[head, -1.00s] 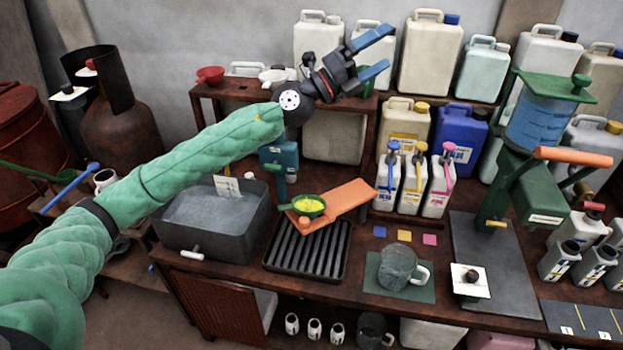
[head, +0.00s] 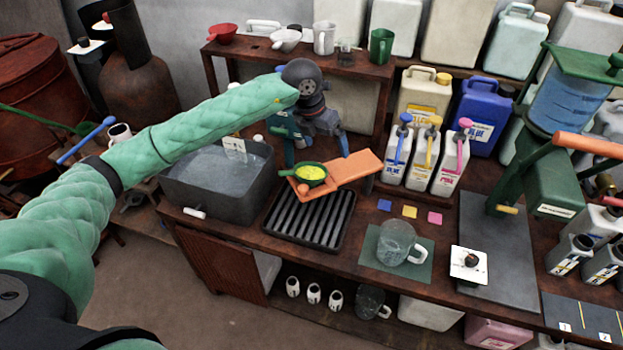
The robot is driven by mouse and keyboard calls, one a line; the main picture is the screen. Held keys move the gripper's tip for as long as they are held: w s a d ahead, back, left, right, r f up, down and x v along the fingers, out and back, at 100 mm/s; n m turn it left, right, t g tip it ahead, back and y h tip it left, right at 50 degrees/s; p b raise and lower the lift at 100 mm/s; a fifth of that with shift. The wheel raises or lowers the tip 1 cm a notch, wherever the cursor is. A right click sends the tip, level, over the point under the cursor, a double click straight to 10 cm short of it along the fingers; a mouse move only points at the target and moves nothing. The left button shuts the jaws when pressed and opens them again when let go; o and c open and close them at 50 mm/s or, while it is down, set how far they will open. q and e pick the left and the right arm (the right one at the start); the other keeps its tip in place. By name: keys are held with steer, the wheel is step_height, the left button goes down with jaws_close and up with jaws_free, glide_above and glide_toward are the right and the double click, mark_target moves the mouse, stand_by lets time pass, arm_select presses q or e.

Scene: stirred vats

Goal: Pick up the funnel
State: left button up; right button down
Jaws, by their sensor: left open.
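A small red funnel-like vessel (head: 222,34) sits at the left end of the raised wooden shelf (head: 262,57). A white bowl-like vessel (head: 286,40) stands to its right on the same shelf. I cannot tell for certain from their shapes which is the funnel. My left gripper (head: 316,152) is open and empty, with its blue fingers pointing down in front of the shelf. My right gripper is not in view.
A grey basin of liquid (head: 215,192) is left of a black ribbed tray (head: 308,223). Several labelled jugs (head: 424,158) stand to the right. A glass mug (head: 397,243) rests on a green mat. A green press (head: 535,180) stands far right.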

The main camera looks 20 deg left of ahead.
mark_target(308, 169)
arm_select(q)
steer(key=s+a+f+p, duration=0.1)
steer(key=f, duration=0.1)
steer(key=a+f+n+g+y+p, duration=0.1)
steer(key=f, duration=0.2)
steer(key=s+a+f+y+p, duration=0.1)
steer(key=f+p, duration=0.1)
steer(key=shift+s+a+f, duration=0.25)
steer(key=shift+s+a, duration=0.05)
steer(key=shift+f, duration=0.55)
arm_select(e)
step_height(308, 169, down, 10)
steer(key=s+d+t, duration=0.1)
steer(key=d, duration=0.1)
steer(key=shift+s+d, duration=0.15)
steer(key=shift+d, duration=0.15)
arm_select(q)
steer(key=c, duration=0.8)
steer(key=shift+r, duration=0.15)
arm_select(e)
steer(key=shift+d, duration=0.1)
